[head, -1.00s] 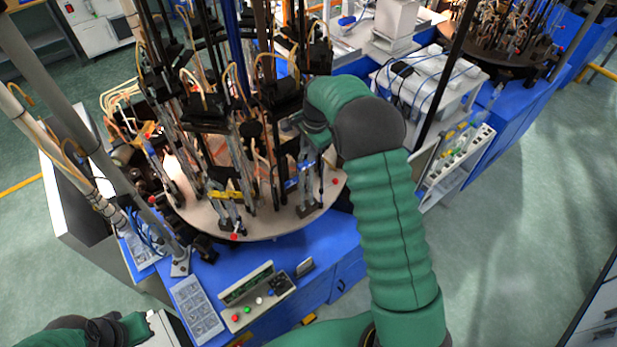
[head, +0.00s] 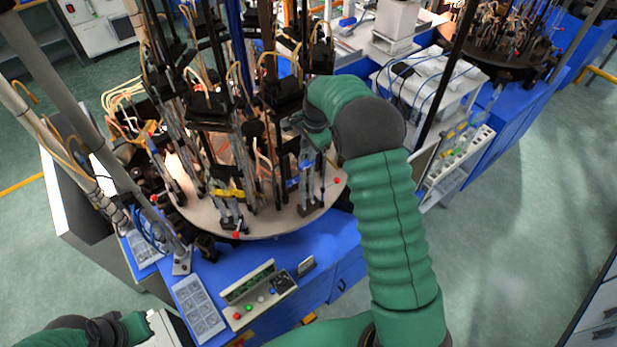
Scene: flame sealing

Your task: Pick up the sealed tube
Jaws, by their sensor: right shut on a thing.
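My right gripper (head: 302,124) is at the right side of the round sealing machine, among its upright holders. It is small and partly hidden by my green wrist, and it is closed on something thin. A slim, clear upright piece (head: 306,152), which looks like the tube, shows just below the gripper. I cannot make out its ends or whether its top is sealed. My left arm comes in at the bottom left corner. The pale end of my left gripper (head: 163,328) shows there, but its fingers are not visible.
The round pale turntable (head: 270,226) carries several tall black and metal holders with orange hoses, crowding the space around my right gripper. A blue bench (head: 325,247) with a button panel (head: 258,296) is in front. A white rack (head: 462,152) stands right. Open floor lies further right.

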